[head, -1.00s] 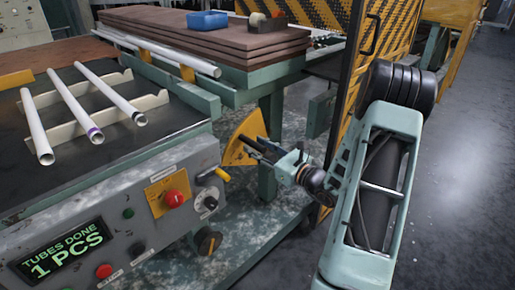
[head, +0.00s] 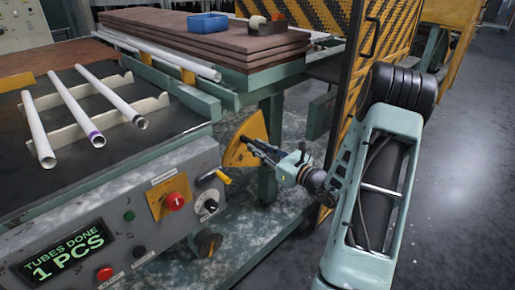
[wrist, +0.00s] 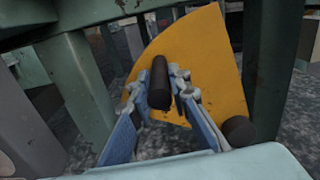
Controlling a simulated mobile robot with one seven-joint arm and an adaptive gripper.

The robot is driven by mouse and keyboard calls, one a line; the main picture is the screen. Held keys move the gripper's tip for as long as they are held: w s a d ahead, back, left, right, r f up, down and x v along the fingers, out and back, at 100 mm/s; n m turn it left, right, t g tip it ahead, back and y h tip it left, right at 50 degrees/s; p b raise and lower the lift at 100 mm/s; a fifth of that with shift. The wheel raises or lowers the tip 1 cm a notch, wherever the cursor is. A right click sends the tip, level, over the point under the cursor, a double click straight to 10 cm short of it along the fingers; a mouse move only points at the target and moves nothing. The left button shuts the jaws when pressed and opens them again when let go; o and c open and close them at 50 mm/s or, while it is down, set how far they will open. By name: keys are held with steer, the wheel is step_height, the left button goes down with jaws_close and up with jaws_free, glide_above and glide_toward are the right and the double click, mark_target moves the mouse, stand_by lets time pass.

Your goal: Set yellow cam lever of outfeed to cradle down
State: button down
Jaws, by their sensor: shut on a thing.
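The yellow cam lever (head: 246,138) is a flat fan-shaped plate beside the green frame of the outfeed bench, right of the control panel. In the wrist view the yellow plate (wrist: 213,72) fills the upper middle. A black cylindrical handle (wrist: 160,84) sticks out from it towards the camera. My gripper (wrist: 161,92) is shut on this handle, with one finger on each side. In the head view my gripper (head: 262,150) reaches the plate from the right. A second dark round knob (wrist: 238,131) shows at the plate's lower right. The plate's pivot is not clear.
Brown boards (head: 200,38) are stacked behind. A yellow-black mesh guard (head: 310,30) stands behind my arm.

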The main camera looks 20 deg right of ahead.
steer(key=w+d+r+m+p, duration=0.2)
steer(key=d+m+p, duration=0.1)
steer(key=d, duration=0.2)
steer(key=w+d+r+m+p, duration=0.2)
steer(key=d+p, duration=0.2)
steer(key=d, duration=0.2)
steer(key=shift+d+r+m, duration=0.15)
steer(key=shift+d+m, duration=0.15)
steer(key=shift+m, duration=0.1)
steer(key=c, duration=1.8)
jaws_free()
steer(key=v, duration=1.2)
steer(key=shift+w+a, duration=0.1)
